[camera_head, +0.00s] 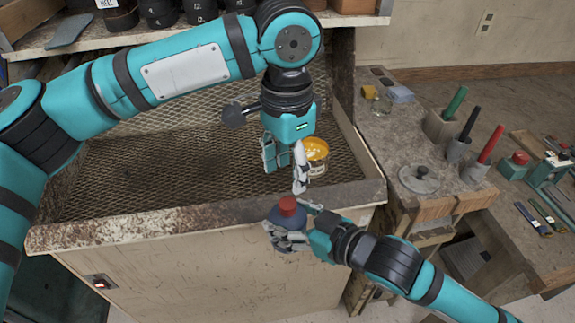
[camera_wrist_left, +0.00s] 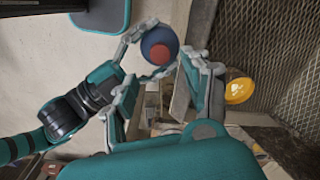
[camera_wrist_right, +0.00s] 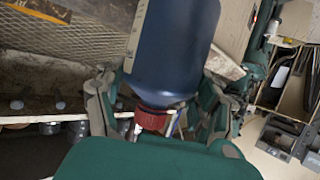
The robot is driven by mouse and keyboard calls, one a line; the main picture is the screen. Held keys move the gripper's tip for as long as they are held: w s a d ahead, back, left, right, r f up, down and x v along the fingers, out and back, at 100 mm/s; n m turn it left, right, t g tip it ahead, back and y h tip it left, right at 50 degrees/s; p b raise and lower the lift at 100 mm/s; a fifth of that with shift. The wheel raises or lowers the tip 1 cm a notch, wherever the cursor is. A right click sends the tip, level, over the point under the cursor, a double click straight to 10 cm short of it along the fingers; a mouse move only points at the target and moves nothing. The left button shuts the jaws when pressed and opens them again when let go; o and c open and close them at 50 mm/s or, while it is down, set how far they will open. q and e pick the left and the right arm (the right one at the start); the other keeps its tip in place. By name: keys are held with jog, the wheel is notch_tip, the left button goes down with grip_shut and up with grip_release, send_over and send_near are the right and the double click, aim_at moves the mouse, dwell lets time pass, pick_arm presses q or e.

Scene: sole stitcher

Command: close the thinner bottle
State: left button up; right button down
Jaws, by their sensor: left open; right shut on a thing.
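The dark blue bottle (camera_head: 286,219) has a red cap (camera_head: 288,203) on its top; I cannot tell how tightly it sits. My right gripper (camera_head: 285,236) is shut on the bottle's body and holds it roughly upright in front of the bench's front edge. The blue body (camera_wrist_right: 175,45) and red cap (camera_wrist_right: 150,119) fill the middle of the right wrist view. My left gripper (camera_head: 284,172) is open and empty, pointing down above and behind the bottle. In the left wrist view the bottle (camera_wrist_left: 158,46) is seen from above, beyond the left fingers.
An open tin with yellow-orange contents (camera_head: 316,153) stands on the mesh bench (camera_head: 190,170), close to my left gripper. A side table (camera_head: 375,135) at right holds a grey lid (camera_head: 418,181) and pots with coloured handles. Dark jars line the shelf above.

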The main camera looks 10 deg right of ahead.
aim_at(288, 203)
pick_arm(q)
jog(key=shift+f, duration=4.05)
grip_shut()
jog(key=shift+o, duration=0.3)
grip_release()
jog(key=shift+r, duration=0.1)
jog(key=shift+r, duration=2.2)
jog(key=shift+c, duration=0.3)
